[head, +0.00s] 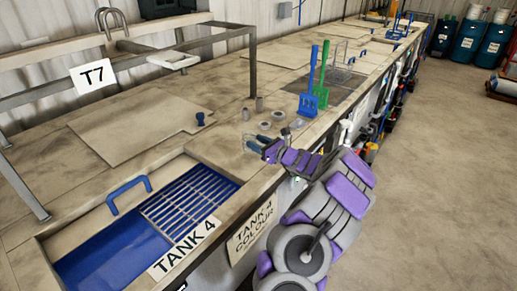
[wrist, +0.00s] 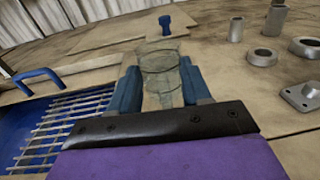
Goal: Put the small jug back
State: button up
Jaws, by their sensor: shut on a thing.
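My gripper (head: 258,147) is over the worktop, to the right of the Tank 4 opening. In the wrist view its two blue fingers (wrist: 160,90) are shut on a clear, see-through small jug (wrist: 159,60). The jug sits between the fingers and reaches out beyond their tips. In the head view the jug (head: 251,144) is small and partly hidden by the fingers. I cannot tell whether its base touches the worktop.
Metal rings (head: 278,115) and short posts lie right of the gripper. Blue and green paddles (head: 310,85) stand behind. A blue knob (head: 200,118) stands on the worktop, with bare space around it.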

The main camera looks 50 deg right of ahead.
aim_at(259, 158)
jog(key=shift+w+d+f, duration=0.15)
jog(key=shift+w+d, duration=0.25)
jog(key=shift+d, duration=0.2)
jog(key=shift+w+d+f, duration=0.1)
jog(key=shift+w+d, duration=0.25)
jog(key=shift+d, duration=0.25)
jog(key=f, duration=0.2)
jog(key=f+b, duration=0.1)
jog(key=shift+a+f, duration=0.1)
jog(key=shift+a, duration=0.15)
jog(key=o, duration=1.3)
jog(key=shift+d, duration=0.15)
jog(key=s, duration=0.3)
jog(key=s+p, duration=0.1)
jog(key=s, duration=0.6)
jog(key=shift+s+d+r, duration=0.1)
jog(key=shift+s+r, duration=0.2)
jog(key=shift+s, duration=0.1)
jog(key=shift+s+p, duration=0.3)
jog(key=shift+s, duration=0.4)
